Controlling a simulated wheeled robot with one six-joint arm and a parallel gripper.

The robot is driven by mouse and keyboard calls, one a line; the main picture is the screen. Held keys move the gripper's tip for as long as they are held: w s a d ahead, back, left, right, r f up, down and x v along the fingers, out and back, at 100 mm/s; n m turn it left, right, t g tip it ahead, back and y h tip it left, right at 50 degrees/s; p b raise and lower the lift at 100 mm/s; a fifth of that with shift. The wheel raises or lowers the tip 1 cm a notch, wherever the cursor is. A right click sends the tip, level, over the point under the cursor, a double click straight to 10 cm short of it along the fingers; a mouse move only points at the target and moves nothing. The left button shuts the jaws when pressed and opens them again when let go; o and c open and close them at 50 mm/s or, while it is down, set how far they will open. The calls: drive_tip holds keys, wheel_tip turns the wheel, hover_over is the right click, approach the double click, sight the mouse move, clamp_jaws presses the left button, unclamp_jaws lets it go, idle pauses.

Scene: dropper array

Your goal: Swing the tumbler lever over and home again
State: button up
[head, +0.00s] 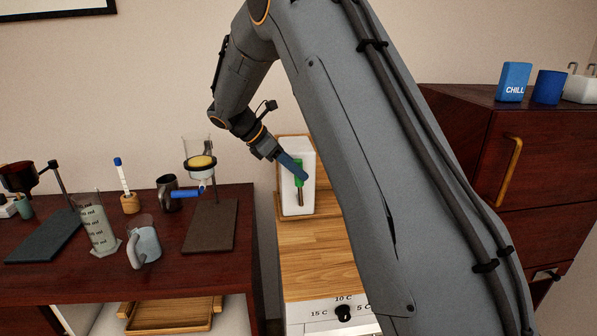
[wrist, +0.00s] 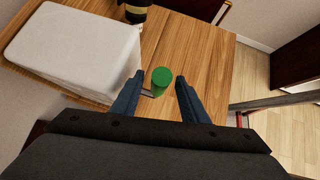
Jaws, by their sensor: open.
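A white upright box (head: 291,150) stands on the wooden counter; it also shows in the wrist view (wrist: 75,48). A green lever handle (head: 299,165) is at its front. In the wrist view the round green end (wrist: 161,77) faces the camera, with a short grey rod beside it. My gripper (wrist: 160,80) is open, its blue fingers on either side of the green handle, with a visible gap to the right finger. Contact on the left side is hard to tell. In the head view my gripper (head: 301,174) partly covers the handle.
A dark cabinet (head: 540,150) stands right. The wooden counter (head: 315,265) is clear in front of the box.

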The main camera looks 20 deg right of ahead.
drive_tip(key=b+v, duration=0.2)
drive_tip(key=v, duration=0.4)
drive_tip(key=shift+a+r, duration=0.2)
drive_tip(key=shift+r, duration=0.05)
